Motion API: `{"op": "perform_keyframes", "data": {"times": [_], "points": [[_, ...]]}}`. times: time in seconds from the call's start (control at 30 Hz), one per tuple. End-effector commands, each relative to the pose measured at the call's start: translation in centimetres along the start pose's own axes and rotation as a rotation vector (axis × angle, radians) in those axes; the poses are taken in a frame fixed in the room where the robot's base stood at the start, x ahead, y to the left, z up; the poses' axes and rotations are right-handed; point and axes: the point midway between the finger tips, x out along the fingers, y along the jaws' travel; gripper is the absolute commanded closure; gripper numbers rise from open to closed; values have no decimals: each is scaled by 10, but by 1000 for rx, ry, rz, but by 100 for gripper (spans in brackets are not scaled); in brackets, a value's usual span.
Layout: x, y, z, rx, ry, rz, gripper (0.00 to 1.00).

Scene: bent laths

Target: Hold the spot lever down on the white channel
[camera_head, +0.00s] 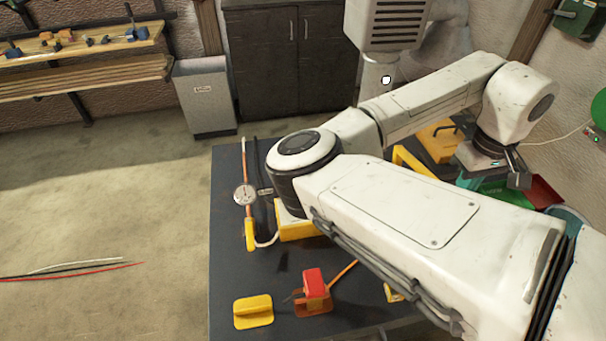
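My gripper (502,172) points down over the far right part of the dark workbench (232,215), close to a green tray (497,188). One dark finger shows at its right side; the gap between the fingers is not clear, and nothing can be made out in it. I cannot pick out the spot lever or the white channel for certain. A red block in an orange base (313,290) with a thin orange rod stands near the bench front, apart from my gripper. My arm crosses the bench and hides much of its middle and right.
A round gauge (245,194) on an orange tube stands at the left edge. A red tray (545,192) is at the right. A grey bin (205,97) stands behind.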

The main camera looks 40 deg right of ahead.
Motion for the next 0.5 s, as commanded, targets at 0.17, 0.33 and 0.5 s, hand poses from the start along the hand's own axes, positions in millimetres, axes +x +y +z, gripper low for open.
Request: {"op": "perform_keyframes", "data": {"times": [0.17,0.33,0.5], "points": [[-19,0,-4,0,-1,0,100],[-32,0,-9,0,0,0,100],[-40,0,-11,0,-1,-1,100]]}}
